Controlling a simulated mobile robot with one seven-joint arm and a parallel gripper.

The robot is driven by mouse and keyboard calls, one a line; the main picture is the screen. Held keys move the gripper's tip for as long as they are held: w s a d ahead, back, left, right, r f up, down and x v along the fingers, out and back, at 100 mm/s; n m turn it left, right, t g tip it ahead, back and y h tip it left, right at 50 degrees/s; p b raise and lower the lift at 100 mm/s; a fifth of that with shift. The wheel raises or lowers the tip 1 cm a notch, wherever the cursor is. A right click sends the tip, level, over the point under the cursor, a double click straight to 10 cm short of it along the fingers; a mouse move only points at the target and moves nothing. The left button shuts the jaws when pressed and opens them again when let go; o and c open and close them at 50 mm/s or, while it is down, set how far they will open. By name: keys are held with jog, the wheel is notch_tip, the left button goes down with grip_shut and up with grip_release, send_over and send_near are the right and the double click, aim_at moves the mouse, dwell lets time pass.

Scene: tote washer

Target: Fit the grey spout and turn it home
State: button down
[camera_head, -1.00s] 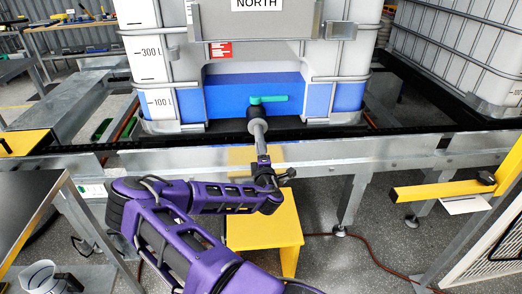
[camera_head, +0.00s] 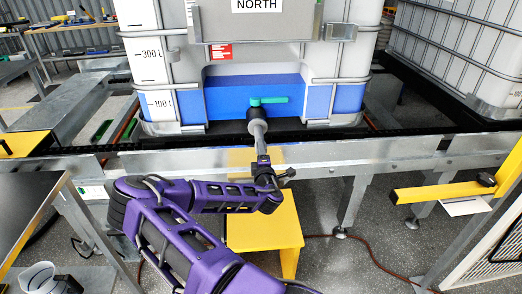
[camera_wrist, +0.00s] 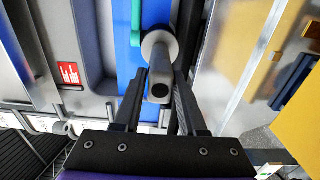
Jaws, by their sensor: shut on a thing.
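The grey spout (camera_head: 259,132) is a pale grey tube with a wider round collar. It points out from the low front of the white tank (camera_head: 163,65), just below the teal valve handle (camera_head: 270,99). In the wrist view the spout (camera_wrist: 162,72) shows its open end towards me, and its collar is up against the valve area beside the teal handle (camera_wrist: 136,22). My gripper (camera_wrist: 161,88) is shut on the spout, one dark finger on each side. The valve outlet is hidden behind the collar, so I cannot tell how far the spout is seated.
The tank stands behind a galvanised rail (camera_head: 330,150). A yellow step stool (camera_head: 264,222) stands below my forearm. A yellow bracket (camera_head: 440,190) juts in at the right, and a metal bench (camera_head: 30,205) stands at the left.

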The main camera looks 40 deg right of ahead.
jog(key=shift+w, duration=0.15)
jog(key=m, duration=0.2)
jog(key=shift+d+r+m+p, duration=0.15)
jog(key=shift+r+m+p, duration=0.05)
jog(key=shift+m+p, duration=0.2)
jog(key=shift+f+m, duration=0.2)
jog(key=shift+m, duration=0.8)
jog(key=shift+r+m, duration=0.1)
jog(key=shift+m, duration=0.9)
jog(key=m, duration=0.3)
